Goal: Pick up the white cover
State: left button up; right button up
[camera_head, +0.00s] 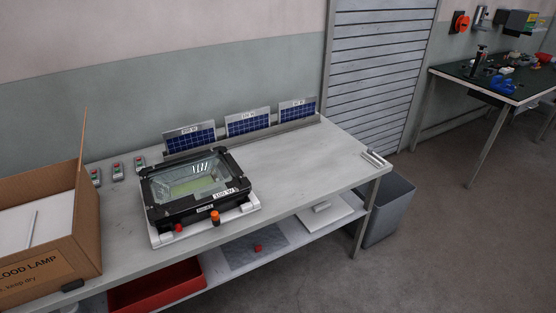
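A flat white piece with a thin raised bar lies inside the cardboard box (75,235) at the left; I cannot tell whether it is the white cover (15,230). Another flat white panel (335,218) with a small raised block lies on the lower shelf, under the table's right part. The black floodlight housing (160,213) with a glass front sits on a white base (245,212) on the table. Neither of my grippers is in view.
The grey table (310,165) is clear right of the housing. Several small solar panels (247,122) stand in a rack at its back. A red bin (155,288) is below; a grey bin (390,210) stands right. A dark workbench (470,75) is farther off.

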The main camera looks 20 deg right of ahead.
aim_at(320, 215)
jog(key=i+l+u, duration=0.1)
jog(key=l, duration=0.3)
jog(key=i+l+u, duration=0.15)
jog(key=l, duration=0.25)
jog(key=i+l+u, duration=0.1)
jog(key=l, duration=0.3)
jog(key=l+u, duration=0.1)
jog(key=l, duration=0.3)
jog(key=i, duration=0.05)
